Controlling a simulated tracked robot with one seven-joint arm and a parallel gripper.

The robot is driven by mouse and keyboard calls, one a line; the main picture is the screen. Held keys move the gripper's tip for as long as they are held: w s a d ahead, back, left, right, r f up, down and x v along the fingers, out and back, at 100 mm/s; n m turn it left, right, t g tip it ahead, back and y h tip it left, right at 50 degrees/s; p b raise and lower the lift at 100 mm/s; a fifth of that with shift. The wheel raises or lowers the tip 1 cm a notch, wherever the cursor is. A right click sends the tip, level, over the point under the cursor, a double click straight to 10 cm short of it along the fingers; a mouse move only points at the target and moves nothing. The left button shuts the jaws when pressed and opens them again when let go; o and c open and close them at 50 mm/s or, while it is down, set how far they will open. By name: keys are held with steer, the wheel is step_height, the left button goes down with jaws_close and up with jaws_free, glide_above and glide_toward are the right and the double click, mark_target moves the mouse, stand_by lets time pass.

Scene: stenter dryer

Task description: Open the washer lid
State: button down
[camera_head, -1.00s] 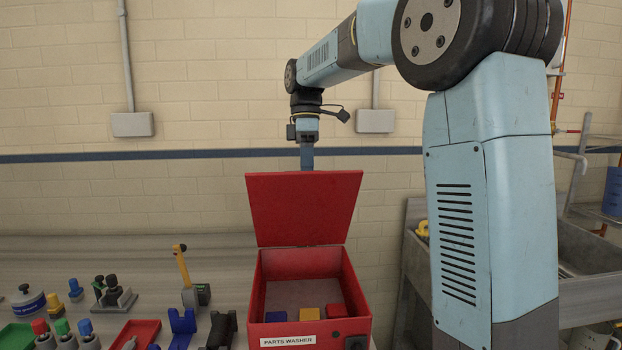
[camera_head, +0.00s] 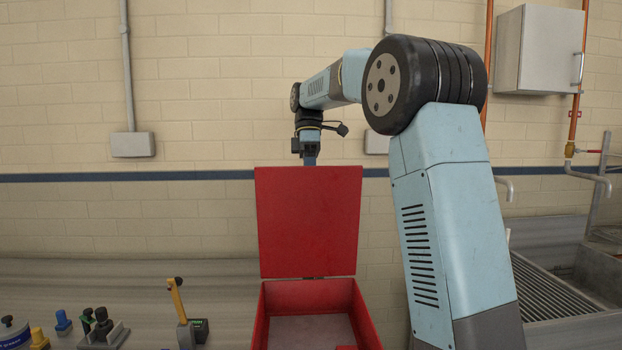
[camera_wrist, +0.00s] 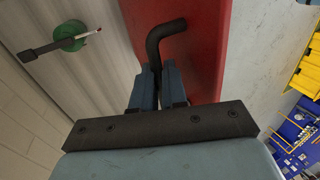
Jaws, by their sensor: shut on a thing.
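The red parts washer (camera_head: 368,315) stands on the worktop, its box open at the top. Its red lid (camera_head: 308,220) stands raised, close to upright, at the back of the box. My gripper (camera_head: 310,161) is at the lid's top edge, with its fingertips hidden behind the lid in the head view. In the wrist view, my gripper (camera_wrist: 158,88) is shut on the black bent handle (camera_wrist: 163,38) beside the red lid (camera_wrist: 201,42). The washer's front is cut off by the lower edge of the head view.
A yellow-handled tool (camera_head: 177,300) stands left of the washer. A blue-capped piece (camera_head: 62,323) and other small items stand further left. A metal sink (camera_head: 560,285) is at right. The wall behind carries a grey box (camera_head: 132,144).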

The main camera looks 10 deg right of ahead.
steer(key=shift+a, duration=0.1)
stand_by(0.3)
steer(key=c, duration=1.2)
jaws_free()
steer(key=shift+r, duration=0.1)
steer(key=shift+o, duration=0.2)
steer(key=shift+s, duration=0.1)
